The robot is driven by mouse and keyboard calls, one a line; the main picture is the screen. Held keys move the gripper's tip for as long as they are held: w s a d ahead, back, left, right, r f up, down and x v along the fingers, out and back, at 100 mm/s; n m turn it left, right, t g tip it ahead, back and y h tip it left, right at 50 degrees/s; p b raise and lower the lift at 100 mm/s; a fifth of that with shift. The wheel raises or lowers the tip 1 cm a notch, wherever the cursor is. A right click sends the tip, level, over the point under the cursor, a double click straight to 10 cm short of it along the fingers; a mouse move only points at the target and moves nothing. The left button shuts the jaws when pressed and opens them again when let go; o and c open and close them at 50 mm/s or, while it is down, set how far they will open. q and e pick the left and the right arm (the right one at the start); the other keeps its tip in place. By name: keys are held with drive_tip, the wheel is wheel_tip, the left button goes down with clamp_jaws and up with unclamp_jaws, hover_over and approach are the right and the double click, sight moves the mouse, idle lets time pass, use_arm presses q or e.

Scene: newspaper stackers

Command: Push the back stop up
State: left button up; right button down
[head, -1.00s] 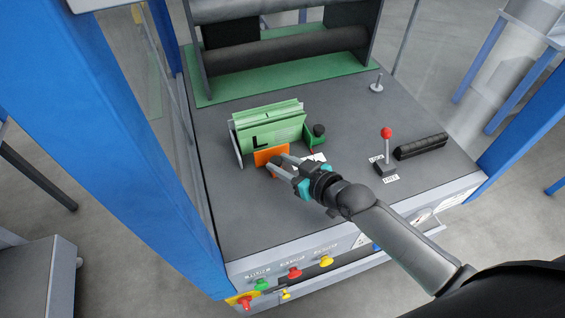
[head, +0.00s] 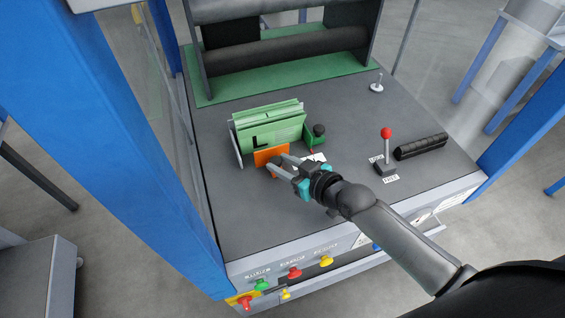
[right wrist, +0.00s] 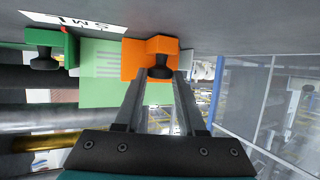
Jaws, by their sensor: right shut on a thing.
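An orange stop plate (head: 266,155) stands upright on the grey machine top, close against the near face of a stack of green papers (head: 268,125). I take it to be the back stop. Its black knob (right wrist: 160,72) shows in the right wrist view under the orange block (right wrist: 135,58). My right gripper (head: 277,165) reaches in from the lower right, and its two fingers are shut on the knob. In the wrist view the fingertips (right wrist: 159,76) sit on either side of it. My left gripper is not in view.
A green side bracket with a black knob (head: 319,131) stands right of the papers, and a grey plate (head: 236,146) stands left. Dark rollers (head: 286,48) are behind. The front left of the top is clear.

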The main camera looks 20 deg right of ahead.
sight(274, 150)
drive_tip(key=shift+w+b, duration=0.45)
drive_tip(key=shift+w, duration=1.6)
drive_tip(key=c, duration=0.5)
unclamp_jaws()
drive_tip(key=shift+s, duration=0.1)
drive_tip(key=p+v, duration=0.4)
drive_tip(key=v, duration=1.1)
drive_tip(key=shift+r, duration=0.15)
